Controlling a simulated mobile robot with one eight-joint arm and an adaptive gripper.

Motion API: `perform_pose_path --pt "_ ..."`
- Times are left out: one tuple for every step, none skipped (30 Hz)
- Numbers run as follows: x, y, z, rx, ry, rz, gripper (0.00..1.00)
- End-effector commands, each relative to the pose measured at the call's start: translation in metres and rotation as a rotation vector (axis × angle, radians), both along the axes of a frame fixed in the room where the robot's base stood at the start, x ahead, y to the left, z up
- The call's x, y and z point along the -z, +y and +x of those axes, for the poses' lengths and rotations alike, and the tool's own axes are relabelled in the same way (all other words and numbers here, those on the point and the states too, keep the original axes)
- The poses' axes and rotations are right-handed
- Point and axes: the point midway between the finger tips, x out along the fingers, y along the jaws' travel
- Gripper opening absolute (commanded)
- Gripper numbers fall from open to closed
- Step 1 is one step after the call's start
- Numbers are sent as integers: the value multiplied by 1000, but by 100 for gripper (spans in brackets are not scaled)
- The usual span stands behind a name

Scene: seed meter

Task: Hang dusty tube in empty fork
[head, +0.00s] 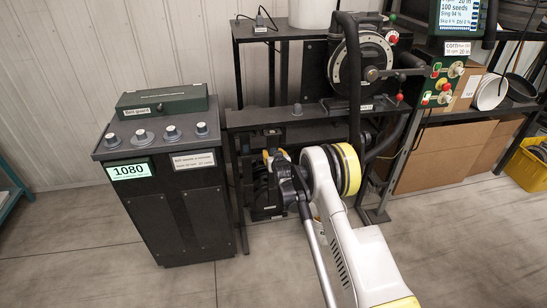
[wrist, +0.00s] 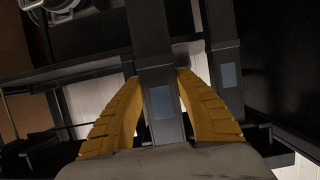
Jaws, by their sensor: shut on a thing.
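In the wrist view, my gripper (wrist: 160,85) has its two orange ridged fingers on either side of a dark, square-sided tube with a pale blue-grey patch, which I take for the dusty tube (wrist: 163,105). The tube runs up and away between the fingers. A similar dark tube (wrist: 226,60) with a like patch stands just to the right, apart from the fingers. In the head view my gripper (head: 275,157) is low in front of the black frame (head: 262,118), below its crossbar. Dark parts blend there, so I cannot pick out the tube or an empty fork.
The round seed meter (head: 358,62) sits above right, with a black hose (head: 353,100) near my arm. A dark cabinet (head: 168,215) with knobs and a green box (head: 162,102) stands left. A control panel (head: 446,80) and cardboard boxes (head: 440,155) are right. Front floor is open.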

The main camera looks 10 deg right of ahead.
Motion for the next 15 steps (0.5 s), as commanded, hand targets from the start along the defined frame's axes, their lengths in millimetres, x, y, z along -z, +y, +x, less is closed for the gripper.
perform_pose_path --pt "0 0 4 0 -1 0 0" --pt "0 0 7 0 -1 0 0" --pt "0 0 10 0 -1 0 0" --pt "0 0 12 0 -1 0 0" --pt "0 0 15 0 -1 0 0" --pt "0 0 18 0 -1 0 0" --pt "0 0 20 0 -1 0 0" --pt "0 0 22 0 -1 0 0" --pt "0 0 25 0 -1 0 0" --pt "0 0 28 0 -1 0 0" --pt "0 0 30 0 -1 0 0" --pt "0 0 33 0 -1 0 0" --pt "0 0 35 0 -1 0 0" --pt "0 0 38 0 -1 0 0" --pt "0 0 40 0 -1 0 0"
